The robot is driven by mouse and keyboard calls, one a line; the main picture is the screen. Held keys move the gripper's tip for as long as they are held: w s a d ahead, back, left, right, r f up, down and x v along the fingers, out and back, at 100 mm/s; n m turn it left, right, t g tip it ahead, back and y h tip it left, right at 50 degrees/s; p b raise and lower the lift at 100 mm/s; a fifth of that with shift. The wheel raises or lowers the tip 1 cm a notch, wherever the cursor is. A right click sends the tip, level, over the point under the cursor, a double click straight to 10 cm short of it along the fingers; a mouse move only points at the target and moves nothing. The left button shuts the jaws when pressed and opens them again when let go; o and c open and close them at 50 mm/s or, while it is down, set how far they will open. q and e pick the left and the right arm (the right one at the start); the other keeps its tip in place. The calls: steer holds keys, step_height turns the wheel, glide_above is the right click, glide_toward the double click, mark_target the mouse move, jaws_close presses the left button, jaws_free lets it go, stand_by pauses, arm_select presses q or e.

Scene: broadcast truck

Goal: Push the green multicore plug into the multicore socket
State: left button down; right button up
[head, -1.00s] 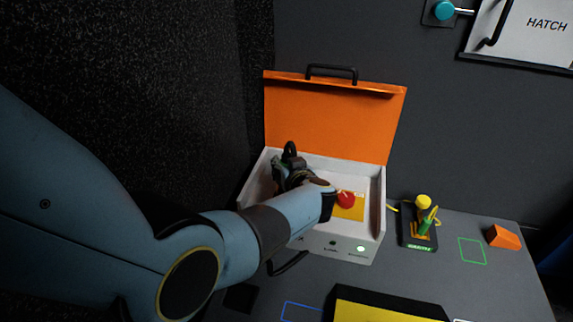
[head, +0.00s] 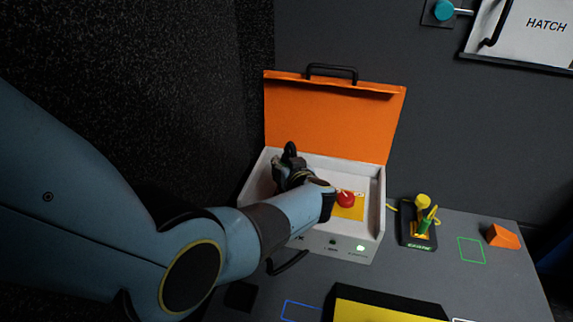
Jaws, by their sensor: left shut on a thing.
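My left arm reaches from the left into an open white case (head: 377,217) with an orange lid. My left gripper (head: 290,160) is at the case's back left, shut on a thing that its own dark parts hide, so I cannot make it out. A small green piece (head: 426,223) stands tilted in a black holder (head: 418,240) right of the case, beside a yellow-topped piece (head: 422,200). I cannot tell whether it is the multicore plug. I cannot make out the multicore socket. My right gripper is not in view.
A red knob (head: 346,199) sits by a yellow panel inside the case. The orange lid (head: 330,115) stands open behind. An orange wedge (head: 503,237) lies at the right, near a green outline (head: 472,250). A black-and-yellow object (head: 385,308) is at the front.

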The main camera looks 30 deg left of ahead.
mark_target(286, 153)
arm_select(q)
steer(key=shift+r, duration=0.1)
steer(key=shift+f+b, duration=0.95)
steer(key=shift+f, duration=0.6)
steer(key=c, duration=0.8)
jaws_free()
steer(key=shift+r, duration=0.1)
step_height(286, 153, up, 10)
steer(key=shift+f, duration=0.1)
